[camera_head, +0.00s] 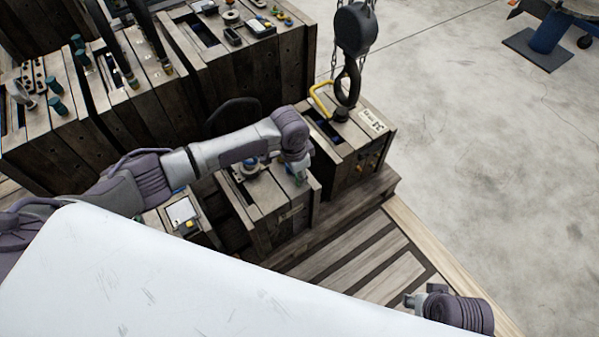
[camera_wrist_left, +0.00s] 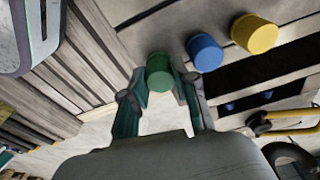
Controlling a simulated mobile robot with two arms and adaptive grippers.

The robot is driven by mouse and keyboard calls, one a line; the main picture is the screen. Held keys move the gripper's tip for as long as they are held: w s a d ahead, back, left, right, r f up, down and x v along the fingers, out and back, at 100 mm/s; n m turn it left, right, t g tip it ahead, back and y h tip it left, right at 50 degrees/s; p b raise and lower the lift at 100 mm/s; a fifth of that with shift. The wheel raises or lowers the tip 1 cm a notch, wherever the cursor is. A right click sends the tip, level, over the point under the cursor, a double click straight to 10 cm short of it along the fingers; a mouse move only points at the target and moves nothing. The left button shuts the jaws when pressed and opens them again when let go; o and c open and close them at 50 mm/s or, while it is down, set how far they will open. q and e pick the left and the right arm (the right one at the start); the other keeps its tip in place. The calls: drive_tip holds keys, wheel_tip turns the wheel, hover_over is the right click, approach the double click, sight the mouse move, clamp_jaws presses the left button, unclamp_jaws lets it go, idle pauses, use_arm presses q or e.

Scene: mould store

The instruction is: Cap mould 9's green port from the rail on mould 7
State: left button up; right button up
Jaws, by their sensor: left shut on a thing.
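My left gripper (camera_head: 297,176) is at the front edge of a wooden mould crate (camera_head: 262,203) in the head view. In the left wrist view, its two teal fingertips (camera_wrist_left: 160,84) are closed on the sides of a green cap (camera_wrist_left: 160,72). A blue cap (camera_wrist_left: 205,52) and a yellow cap (camera_wrist_left: 255,33) stand in line beside it, along a wooden mould face. I cannot tell whether the green cap touches that face. No mould number 7 or 9 is legible. My right gripper (camera_head: 413,300) is at the lower right, apart from the moulds, its jaws unclear.
A chain hook (camera_head: 347,82) hangs over the neighbouring crate (camera_head: 350,160), beside its yellow handle (camera_head: 319,99). More crates (camera_head: 235,75) with fittings fill the back left. A slatted wooden pallet (camera_head: 350,258) and open concrete floor (camera_head: 490,150) lie to the right.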

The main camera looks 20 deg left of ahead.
idle(0.3)
use_arm(q)
drive_tip(key=shift+f, duration=0.2)
drive_tip(key=shift+f, duration=0.15)
drive_tip(key=o, duration=0.8)
drive_tip(key=shift+o, duration=0.2)
wheel_tip(320, 180, up, 12)
drive_tip(key=s, duration=0.1)
drive_tip(key=shift+a, duration=0.45)
